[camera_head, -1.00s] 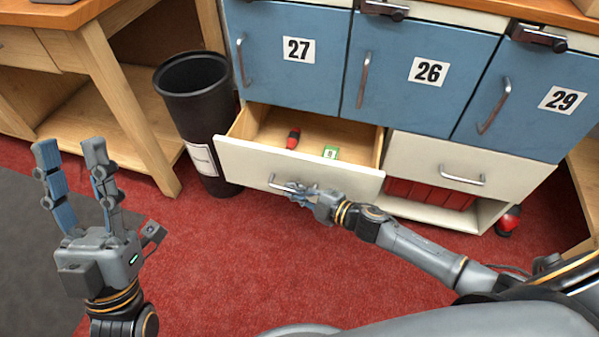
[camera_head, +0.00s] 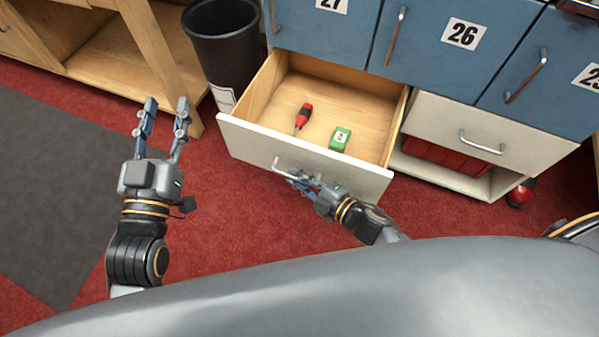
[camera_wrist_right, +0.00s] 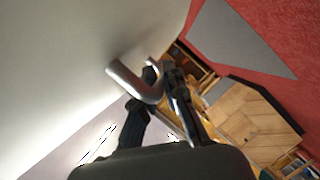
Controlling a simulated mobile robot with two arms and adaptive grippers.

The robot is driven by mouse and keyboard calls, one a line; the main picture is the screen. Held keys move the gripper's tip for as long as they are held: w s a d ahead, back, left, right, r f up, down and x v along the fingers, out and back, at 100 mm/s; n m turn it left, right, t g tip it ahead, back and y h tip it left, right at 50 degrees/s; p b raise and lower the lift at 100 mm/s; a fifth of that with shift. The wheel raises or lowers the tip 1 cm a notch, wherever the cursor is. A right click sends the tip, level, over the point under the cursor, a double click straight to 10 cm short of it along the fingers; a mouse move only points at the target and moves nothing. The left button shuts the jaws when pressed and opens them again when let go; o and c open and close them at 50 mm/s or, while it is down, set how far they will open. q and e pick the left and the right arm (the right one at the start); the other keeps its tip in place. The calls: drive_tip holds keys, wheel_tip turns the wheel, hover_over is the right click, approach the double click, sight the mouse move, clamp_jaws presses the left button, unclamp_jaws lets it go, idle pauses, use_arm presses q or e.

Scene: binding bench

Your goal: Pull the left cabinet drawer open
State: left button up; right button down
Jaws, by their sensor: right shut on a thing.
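The left cabinet drawer (camera_head: 310,157) is pulled well out, with a white front and a wooden inside. A red and black screwdriver-like tool (camera_head: 303,116) and a green box (camera_head: 340,138) lie in it. My right gripper (camera_head: 290,176) is shut on the drawer's metal handle (camera_head: 283,166). In the right wrist view the handle (camera_wrist_right: 133,82) runs between the fingers (camera_wrist_right: 155,88), close to the white drawer front (camera_wrist_right: 80,60). My left gripper (camera_head: 165,118) is open and empty, above the floor left of the drawer.
A black bin (camera_head: 226,50) stands left of the cabinet, beside a wooden bench (camera_head: 140,55). Blue doors (camera_head: 430,40) are above the drawers. The right drawer (camera_head: 490,135) is shut, above red things on a shelf. Red carpet is clear in front.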

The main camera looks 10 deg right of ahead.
drive_tip(key=c, duration=1.4)
unclamp_jaws()
drive_tip(key=shift+s+d, duration=0.1)
drive_tip(key=v, duration=1.2)
